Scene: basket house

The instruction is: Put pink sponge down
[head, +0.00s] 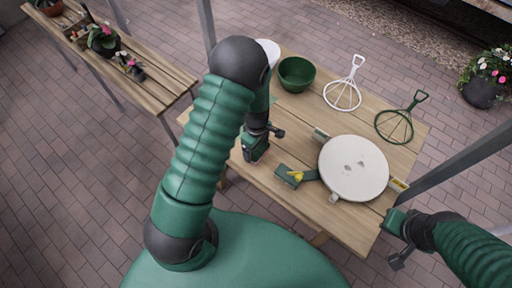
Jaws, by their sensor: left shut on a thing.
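My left gripper (256,153) points down over the left part of the wooden table (262,192). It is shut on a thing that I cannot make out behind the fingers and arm. I see no pink sponge clearly in the head view. My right gripper (396,226) is beside the table's right front corner, clear of the objects on top. Its jaw opening cannot be made out.
A white round disc (354,168) lies front right, with small blocks around its edge. A green-and-yellow item (293,177) lies left of it. A green bowl (297,73), a white hoop (342,95) and a green hoop (394,126) are behind. Bare wood shows between them.

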